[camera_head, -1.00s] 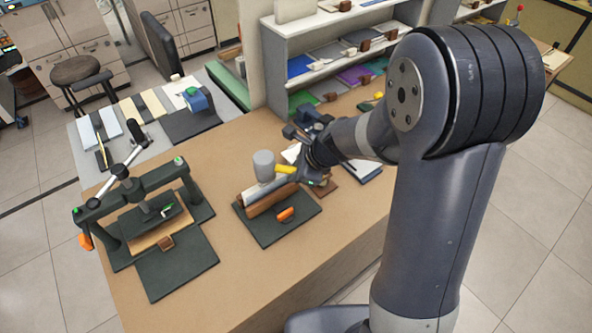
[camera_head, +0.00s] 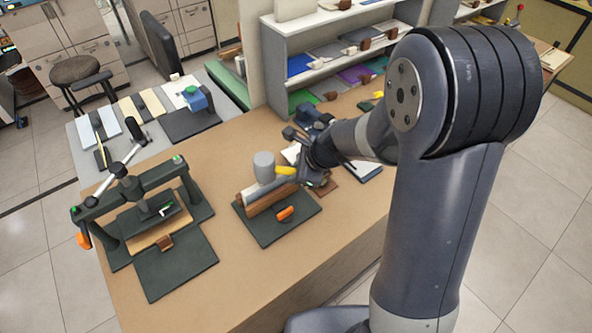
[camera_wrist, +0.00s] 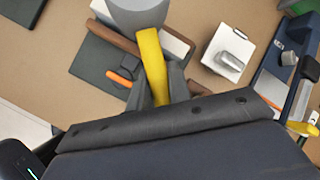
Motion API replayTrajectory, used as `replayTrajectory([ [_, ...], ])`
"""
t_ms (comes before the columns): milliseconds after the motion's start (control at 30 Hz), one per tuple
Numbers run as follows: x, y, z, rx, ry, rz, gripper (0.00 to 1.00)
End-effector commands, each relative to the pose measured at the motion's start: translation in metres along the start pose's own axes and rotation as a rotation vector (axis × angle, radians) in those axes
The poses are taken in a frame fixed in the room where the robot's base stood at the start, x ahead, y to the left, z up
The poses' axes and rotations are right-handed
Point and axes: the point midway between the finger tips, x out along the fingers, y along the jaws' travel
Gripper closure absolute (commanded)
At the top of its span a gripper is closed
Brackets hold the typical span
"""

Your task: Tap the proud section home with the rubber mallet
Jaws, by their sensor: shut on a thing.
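The rubber mallet has a grey cylindrical head (camera_head: 264,168) and a yellow handle (camera_head: 286,171). My gripper (camera_head: 301,174) is shut on the handle. The head is over a white-and-brown block (camera_head: 268,197) on a dark mat (camera_head: 262,234); I cannot tell whether they touch. In the wrist view the mallet head (camera_wrist: 140,12) is cut off at the top and the yellow handle (camera_wrist: 153,60) runs between my fingers. The head and handle hide part of the block's brown bar (camera_wrist: 112,38) and white pages (camera_wrist: 176,45). I cannot make out a proud section.
An orange-handled item (camera_head: 285,214) lies on the mat's front. A dark green press (camera_head: 150,207) stands to the left. A shelf (camera_head: 330,50) with coloured sheets stands behind. A white pad with a metal item (camera_wrist: 228,58) lies right of the mallet in the wrist view.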

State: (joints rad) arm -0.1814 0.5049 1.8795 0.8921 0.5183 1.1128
Motion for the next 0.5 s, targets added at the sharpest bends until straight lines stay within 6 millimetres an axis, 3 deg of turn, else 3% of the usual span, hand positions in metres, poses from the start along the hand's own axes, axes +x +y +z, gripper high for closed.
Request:
replayTrajectory([
  [33, 0.014, 0.004, -0.007, 0.001, -0.001, -0.001, 1.0],
  [100, 0.023, 0.006, -0.013, 0.001, 0.0, -0.001, 1.0],
  [500, -0.015, -0.005, 0.009, -0.001, 0.0, -0.001, 1.0],
])
